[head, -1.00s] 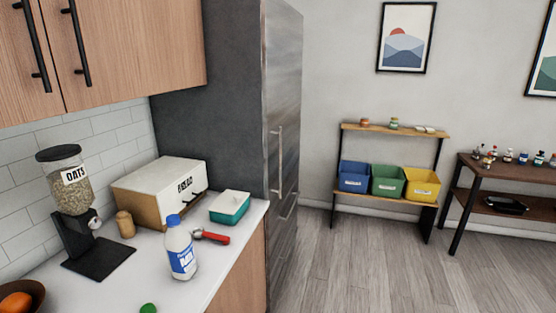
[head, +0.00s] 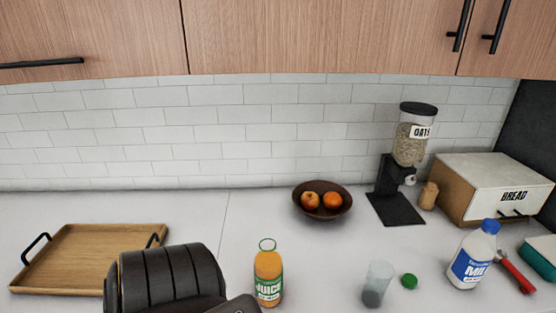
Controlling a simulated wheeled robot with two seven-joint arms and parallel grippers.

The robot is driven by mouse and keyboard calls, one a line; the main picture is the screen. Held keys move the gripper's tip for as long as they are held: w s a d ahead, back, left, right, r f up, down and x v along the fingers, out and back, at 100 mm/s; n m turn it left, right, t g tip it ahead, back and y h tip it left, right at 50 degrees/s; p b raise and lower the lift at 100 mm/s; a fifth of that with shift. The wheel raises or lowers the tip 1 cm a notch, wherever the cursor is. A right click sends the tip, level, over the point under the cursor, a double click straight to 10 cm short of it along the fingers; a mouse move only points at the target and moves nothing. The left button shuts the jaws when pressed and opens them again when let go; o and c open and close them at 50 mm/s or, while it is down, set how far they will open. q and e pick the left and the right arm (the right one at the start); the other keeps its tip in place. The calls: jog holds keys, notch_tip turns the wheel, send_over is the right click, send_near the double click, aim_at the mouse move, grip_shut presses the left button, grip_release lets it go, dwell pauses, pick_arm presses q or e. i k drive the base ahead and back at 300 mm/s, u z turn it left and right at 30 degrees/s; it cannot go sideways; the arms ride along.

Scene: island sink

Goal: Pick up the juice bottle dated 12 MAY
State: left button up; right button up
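One juice bottle (head: 268,280) stands upright on the white counter, near the bottom middle of the head view. It is orange with a green label that reads JUICE and has a ring-like top. No date on it can be read at this size. Neither gripper's fingers show in the head view.
A wooden tray (head: 95,258) lies left. A fruit bowl (head: 323,209) and an oats dispenser (head: 408,150) stand behind. Right of the bottle are a glass (head: 376,284), a green lid (head: 409,282), a milk bottle (head: 473,254), a red-handled tool (head: 516,275) and a bread box (head: 497,188).

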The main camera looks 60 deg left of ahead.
aim_at(268, 262)
jog(key=u, duration=5)
jog(key=k, duration=2.3)
jog(key=z, duration=2.4)
